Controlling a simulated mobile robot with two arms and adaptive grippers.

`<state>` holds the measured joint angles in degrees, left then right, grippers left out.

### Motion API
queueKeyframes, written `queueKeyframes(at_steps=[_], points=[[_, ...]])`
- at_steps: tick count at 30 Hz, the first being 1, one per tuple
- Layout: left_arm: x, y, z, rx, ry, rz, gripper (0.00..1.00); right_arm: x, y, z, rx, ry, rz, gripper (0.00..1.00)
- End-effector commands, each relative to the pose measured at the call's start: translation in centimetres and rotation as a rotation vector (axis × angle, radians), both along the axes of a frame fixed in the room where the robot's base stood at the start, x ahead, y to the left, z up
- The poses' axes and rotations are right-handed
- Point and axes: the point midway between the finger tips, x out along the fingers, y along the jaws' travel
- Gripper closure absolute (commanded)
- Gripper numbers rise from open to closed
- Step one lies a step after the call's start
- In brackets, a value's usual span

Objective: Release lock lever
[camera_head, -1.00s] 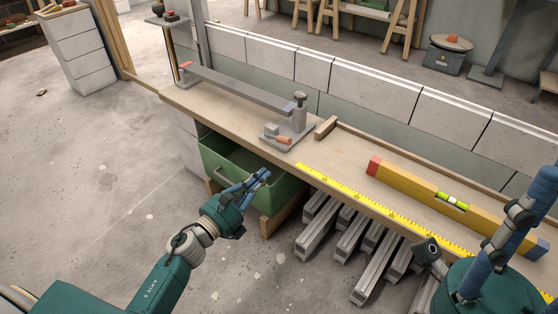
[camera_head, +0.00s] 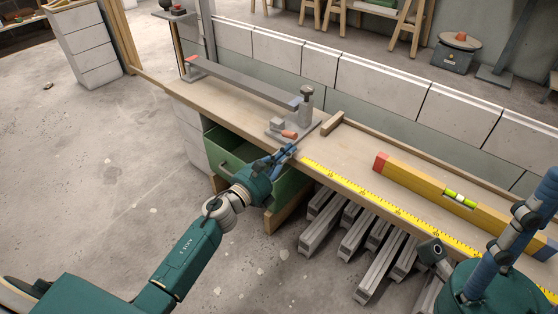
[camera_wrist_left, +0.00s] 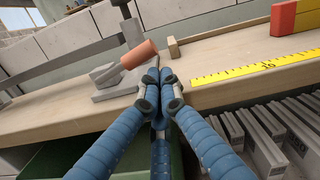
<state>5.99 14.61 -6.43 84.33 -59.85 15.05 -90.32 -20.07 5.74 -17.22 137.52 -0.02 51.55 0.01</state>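The lock lever, a short orange-red handle (camera_head: 289,134), sits on the grey clamp base (camera_head: 275,138) at the bench's front edge. In the left wrist view the handle (camera_wrist_left: 139,54) lies tilted, just beyond and left of my fingertips. My left gripper (camera_head: 289,150) is at the bench edge just below the handle. In the wrist view its blue fingertips (camera_wrist_left: 158,76) are together with nothing visible between them. They seem close to the handle, but contact cannot be told. My right gripper (camera_head: 520,222) is partly cut off at the lower right; its opening cannot be told.
A long grey bar (camera_head: 240,83) runs left from the clamp post (camera_head: 306,101). An open green drawer (camera_head: 288,188) is below my left gripper. A yellow tape (camera_head: 385,205), a spirit level (camera_head: 420,187) and a small wooden block (camera_head: 332,123) lie on the bench to the right.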

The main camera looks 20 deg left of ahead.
Motion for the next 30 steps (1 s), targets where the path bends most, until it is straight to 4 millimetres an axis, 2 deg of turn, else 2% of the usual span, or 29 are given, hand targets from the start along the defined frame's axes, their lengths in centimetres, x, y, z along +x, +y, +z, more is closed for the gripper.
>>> queueKeyframes(at_steps=[13,30], points=[[0.5,-0.2,0.1,-0.001,0.001,0.001,1.00,0.0,0.0,-0.1,0.000,0.000,0.000,0.60],[0.5,-0.2,1.0,-0.084,0.032,0.001,1.00,0.0,0.0,1.2,0.000,0.000,0.000,0.60]])
